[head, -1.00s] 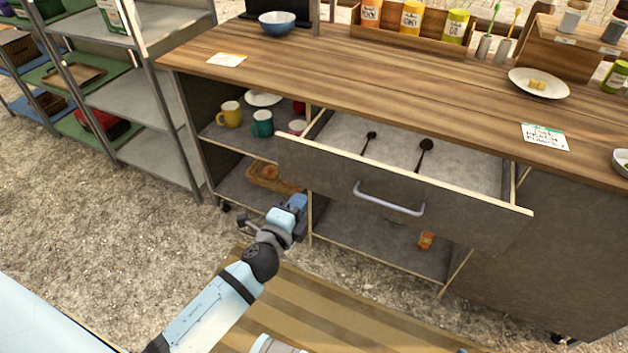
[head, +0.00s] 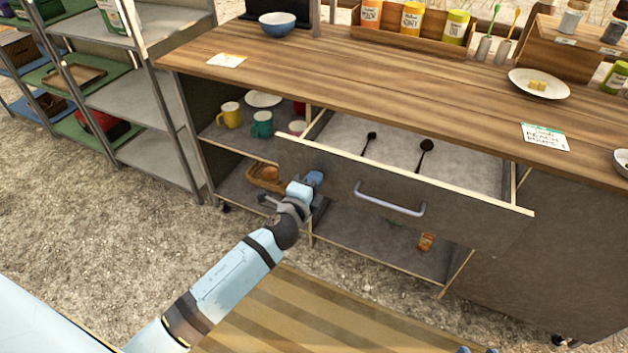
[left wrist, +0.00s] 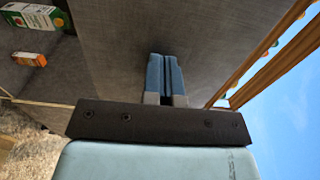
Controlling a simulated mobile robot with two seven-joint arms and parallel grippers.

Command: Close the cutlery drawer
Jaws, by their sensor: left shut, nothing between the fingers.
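The cutlery drawer (head: 450,208) stands pulled out from under the wooden counter, with two dark spoons (head: 424,152) lying inside. Its grey front carries a pale bar handle (head: 389,199). My left gripper (head: 314,179) is shut and empty, in front of the drawer front's left end and left of the handle. In the left wrist view its blue fingers (left wrist: 165,75) are together and point toward the grey drawer front (left wrist: 200,35). Whether the tips touch it I cannot tell. Small blue bits at the head view's bottom edge may be my right gripper (head: 478,350).
Open shelves below hold mugs (head: 262,125), a basket (head: 265,177) and a small orange box (head: 426,242). The counter (head: 400,90) bears a blue bowl (head: 277,24), jars and a plate (head: 538,84). A metal rack (head: 150,90) stands at left.

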